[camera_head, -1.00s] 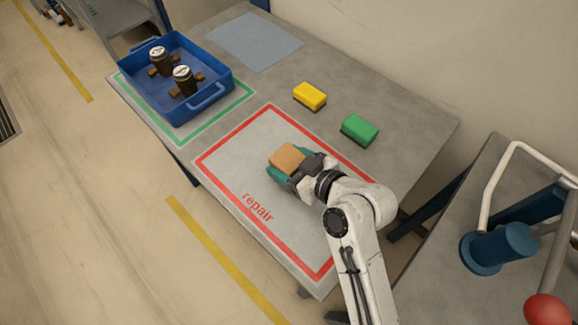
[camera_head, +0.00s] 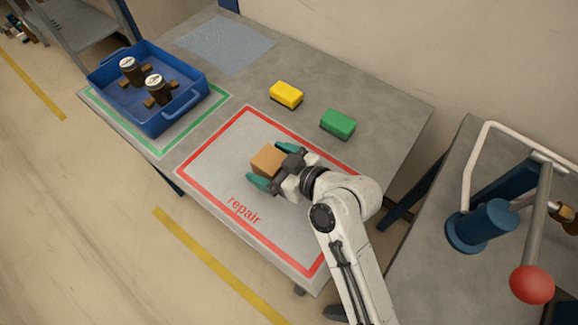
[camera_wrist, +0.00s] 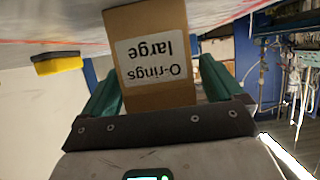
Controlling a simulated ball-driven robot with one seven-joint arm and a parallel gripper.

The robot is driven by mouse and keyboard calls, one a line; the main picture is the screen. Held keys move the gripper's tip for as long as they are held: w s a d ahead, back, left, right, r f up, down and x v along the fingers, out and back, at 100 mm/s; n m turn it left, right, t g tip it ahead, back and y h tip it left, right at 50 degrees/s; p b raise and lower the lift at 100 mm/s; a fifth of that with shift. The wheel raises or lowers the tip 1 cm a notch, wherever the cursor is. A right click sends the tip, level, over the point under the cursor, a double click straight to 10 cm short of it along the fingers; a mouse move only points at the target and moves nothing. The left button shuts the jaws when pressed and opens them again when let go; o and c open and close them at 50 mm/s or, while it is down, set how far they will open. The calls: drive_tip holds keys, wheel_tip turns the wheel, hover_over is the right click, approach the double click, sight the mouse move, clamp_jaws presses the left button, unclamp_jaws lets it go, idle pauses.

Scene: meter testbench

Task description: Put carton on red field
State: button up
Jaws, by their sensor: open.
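The carton (camera_head: 267,159) is a small brown box standing on the table inside the red-outlined field marked "repair" (camera_head: 243,209). In the wrist view the carton (camera_wrist: 152,62) carries a white label, "O-rings large", seen upside down. My gripper (camera_head: 276,166) is open, with its teal fingers on either side of the carton. In the wrist view my gripper (camera_wrist: 160,90) shows a gap between the right finger and the carton; contact at the left finger is unclear.
A blue tray (camera_head: 165,122) with two brown meters stands on the green-outlined field. A yellow sponge-like block (camera_head: 286,94) and a green one (camera_head: 338,124) lie behind the red field. A grey-blue mat (camera_head: 225,47) lies at the back. A bench with a red-knobbed lever (camera_head: 531,285) stands at right.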

drive_tip(key=b+v, duration=0.1)
drive_tip(key=v, duration=1.1)
drive_tip(key=shift+a, duration=0.1)
